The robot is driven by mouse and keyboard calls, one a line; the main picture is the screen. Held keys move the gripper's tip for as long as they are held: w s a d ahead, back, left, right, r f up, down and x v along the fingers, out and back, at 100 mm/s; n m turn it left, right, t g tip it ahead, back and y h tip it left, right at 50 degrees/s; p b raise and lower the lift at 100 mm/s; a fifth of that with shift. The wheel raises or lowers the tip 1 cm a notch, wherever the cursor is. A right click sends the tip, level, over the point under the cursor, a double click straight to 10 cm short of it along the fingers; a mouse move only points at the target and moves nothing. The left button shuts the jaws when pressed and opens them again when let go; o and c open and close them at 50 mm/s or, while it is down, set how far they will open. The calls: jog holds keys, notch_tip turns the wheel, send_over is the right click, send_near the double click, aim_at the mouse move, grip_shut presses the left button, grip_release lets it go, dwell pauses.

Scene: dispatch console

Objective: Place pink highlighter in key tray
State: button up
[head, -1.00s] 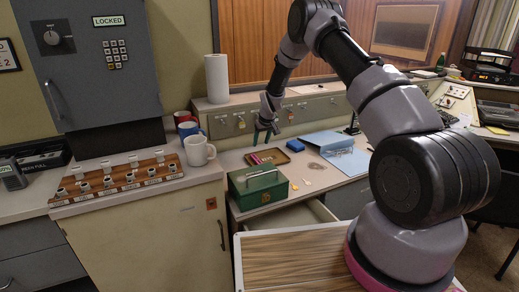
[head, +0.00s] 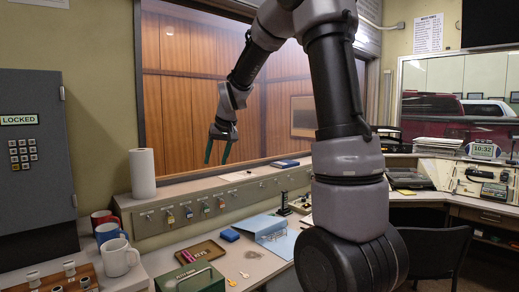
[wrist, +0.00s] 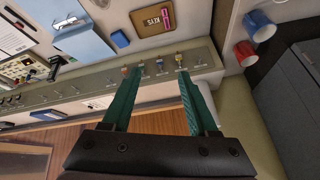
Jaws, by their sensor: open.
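The key tray (head: 213,247) is a shallow brown tray on the desk behind the green box. The pink highlighter (head: 187,256) lies in its left end in the head view. In the wrist view the tray (wrist: 121,40) is upside down, its lettering visible, with the highlighter (wrist: 167,18) along one side inside the rim. My gripper (head: 217,161) is raised well above the desk, in front of the wood-panelled window. Its green fingers (wrist: 158,75) are apart with nothing between them, clear of tray and highlighter.
A green metal box (head: 196,282) stands in front of the tray. A blue block (head: 229,235) and a blue binder (head: 262,226) lie to its right. Mugs (head: 118,258) and a paper roll (head: 142,173) stand left. A key-hook rail (head: 230,200) runs behind.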

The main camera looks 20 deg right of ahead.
jog(key=s+d+r+m, duration=0.1)
jog(key=s+r+m, duration=0.1)
jog(key=s, duration=1.2)
jog(key=s+d+r+m+t, duration=0.1)
jog(key=s+r, duration=0.4)
jog(key=s, duration=1)
jog(key=shift+s+d+m+t, duration=0.2)
jog(key=shift+d+m+t, duration=0.15)
jog(key=shift+d, duration=0.25)
jog(key=shift+r, duration=0.1)
